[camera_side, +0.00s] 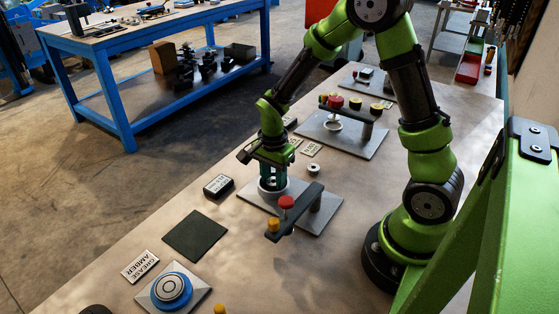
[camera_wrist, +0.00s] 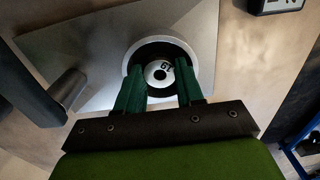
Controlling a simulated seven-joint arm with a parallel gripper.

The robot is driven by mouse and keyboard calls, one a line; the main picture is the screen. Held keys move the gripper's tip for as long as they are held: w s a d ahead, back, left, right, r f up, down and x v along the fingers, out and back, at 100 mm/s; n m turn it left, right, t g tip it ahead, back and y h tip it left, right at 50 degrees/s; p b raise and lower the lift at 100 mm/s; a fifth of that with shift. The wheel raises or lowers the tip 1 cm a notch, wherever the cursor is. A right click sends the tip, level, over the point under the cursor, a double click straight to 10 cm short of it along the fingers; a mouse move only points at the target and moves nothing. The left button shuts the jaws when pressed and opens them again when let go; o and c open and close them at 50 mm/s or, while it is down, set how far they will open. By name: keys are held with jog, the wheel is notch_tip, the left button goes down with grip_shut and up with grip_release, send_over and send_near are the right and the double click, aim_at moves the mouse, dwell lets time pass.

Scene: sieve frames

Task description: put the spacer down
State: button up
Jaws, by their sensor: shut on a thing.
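My gripper (camera_side: 272,176) points down over a pale ring-shaped cup (camera_side: 268,194) on a grey metal plate (camera_side: 325,214). In the wrist view, my gripper's two green fingers (camera_wrist: 159,82) are closed on the spacer (camera_wrist: 150,70), a small white disc with a dark centre hole and a printed mark. The spacer shows inside the outline of the round cup (camera_wrist: 160,38), whose inside is dark. I cannot tell whether the spacer touches the cup's floor. In the side view the fingers hide the spacer.
A dark bar with a red knob (camera_side: 286,202) and a yellow knob (camera_side: 273,225) stands close beside the cup. A small pale ring (camera_side: 314,168) lies on the table behind. A second plate (camera_side: 340,136) carries a similar bar. A dark green mat (camera_side: 195,235) lies front left.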

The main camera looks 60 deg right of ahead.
aim_at(273, 182)
jog(key=shift+f, duration=0.15)
jog(key=o, duration=0.8)
jog(key=shift+f, duration=0.1)
notch_tip(273, 182, up, 13)
jog(key=shift+s+a+r+n+t+y, duration=0.35)
jog(key=shift+s+a+r+n+t, duration=0.8)
jog(key=shift+s+r+n, duration=0.95)
jog(key=shift+s+a+r+n+t+y, duration=0.3)
jog(key=shift+s+a+r+n+t, duration=0.8)
jog(key=shift+s+n, duration=1.05)
jog(key=shift+s+a+r+n+t+y, duration=0.35)
jog(key=shift+s+a+r+n+t, duration=0.55)
jog(key=shift+s+r+n+t, duration=1.3)
